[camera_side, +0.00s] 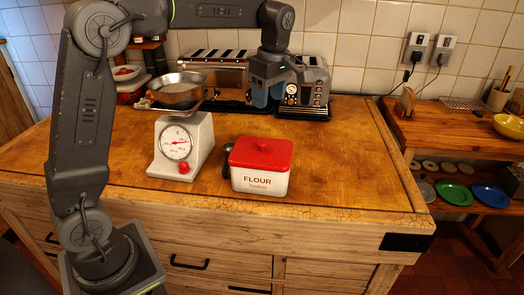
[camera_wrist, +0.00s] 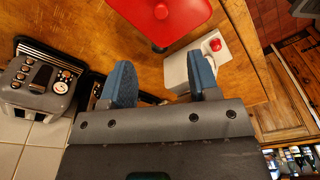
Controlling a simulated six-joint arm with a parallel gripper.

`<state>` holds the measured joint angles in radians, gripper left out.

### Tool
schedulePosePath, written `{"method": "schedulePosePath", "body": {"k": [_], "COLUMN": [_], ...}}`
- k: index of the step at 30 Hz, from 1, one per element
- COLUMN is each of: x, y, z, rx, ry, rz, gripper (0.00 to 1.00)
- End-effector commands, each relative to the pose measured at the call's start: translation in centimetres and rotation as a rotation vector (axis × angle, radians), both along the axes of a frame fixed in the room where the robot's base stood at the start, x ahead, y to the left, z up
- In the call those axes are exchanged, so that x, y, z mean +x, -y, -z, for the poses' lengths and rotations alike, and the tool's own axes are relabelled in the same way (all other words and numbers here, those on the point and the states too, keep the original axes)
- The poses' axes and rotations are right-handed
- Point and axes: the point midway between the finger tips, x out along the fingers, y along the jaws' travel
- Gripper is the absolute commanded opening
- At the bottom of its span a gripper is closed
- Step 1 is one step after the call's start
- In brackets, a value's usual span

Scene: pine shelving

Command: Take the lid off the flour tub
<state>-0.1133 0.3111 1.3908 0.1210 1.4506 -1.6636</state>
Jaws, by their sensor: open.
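The flour tub (camera_side: 260,180) is a white box lettered FLOUR, standing upright near the front of the wooden worktop. Its red lid (camera_side: 262,152) is on top, with a small round red knob in the middle. In the wrist view the lid (camera_wrist: 178,22) shows at the top, beyond my fingertips, with its upper part cut off by the frame. My gripper (camera_wrist: 162,82) is open, with two blue fingers apart and nothing between them. In the side view my gripper (camera_side: 265,100) is above the back of the worktop, behind the tub and apart from it.
A white scale (camera_side: 198,140) with a metal pan (camera_side: 177,88) stands left of the tub. A toaster (camera_side: 310,95) stands at the back, close right of my gripper. The worktop (camera_side: 350,160) right of the tub is clear.

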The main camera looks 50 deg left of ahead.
Motion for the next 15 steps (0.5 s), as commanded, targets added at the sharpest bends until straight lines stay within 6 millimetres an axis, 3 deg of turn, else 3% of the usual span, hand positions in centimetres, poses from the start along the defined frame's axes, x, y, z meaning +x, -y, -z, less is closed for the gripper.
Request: {"method": "schedulePosePath", "body": {"k": [9, 15], "x": [-0.2, -0.2], "y": [-0.7, -1.0], "z": [5.4, 8.0], "rx": [0.000, 0.001], "ry": [-0.004, -0.001], "rz": [-0.009, -0.007], "gripper": [0.55, 0.55]}}
